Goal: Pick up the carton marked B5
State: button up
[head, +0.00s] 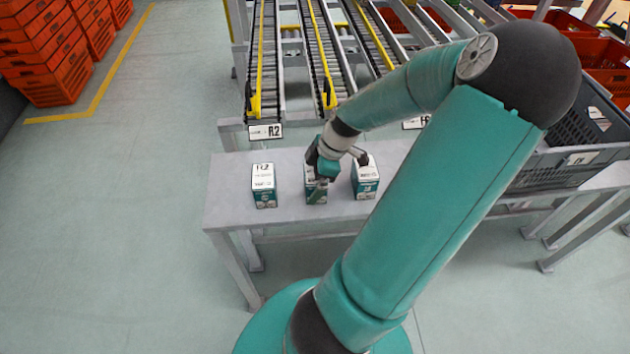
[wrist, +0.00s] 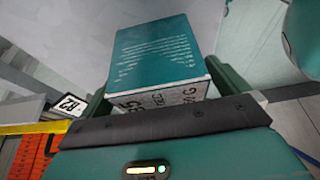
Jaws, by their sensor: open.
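Three teal cartons with white tops stand in a row on the grey table (head: 232,208). My gripper (head: 322,168) points down over the middle carton (head: 316,196) in the head view, and hides most of its top. In the wrist view the marking B5 shows on the white end of this carton (wrist: 165,55). One finger of my open gripper (wrist: 163,88) is on each side of it. I cannot tell whether the fingers touch it. The left carton (head: 264,190) and right carton (head: 366,184) stand clear on either side of it.
Roller conveyors (head: 320,50) end behind the table, with a label sign (head: 265,131) at the left one. A dark crate (head: 560,165) stands at the right. Orange totes (head: 50,60) are stacked at the far left. The table's left end is bare.

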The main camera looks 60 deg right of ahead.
jog(key=shift+f, duration=0.15)
jog(key=shift+c, duration=0.2)
jog(key=c, duration=1.1)
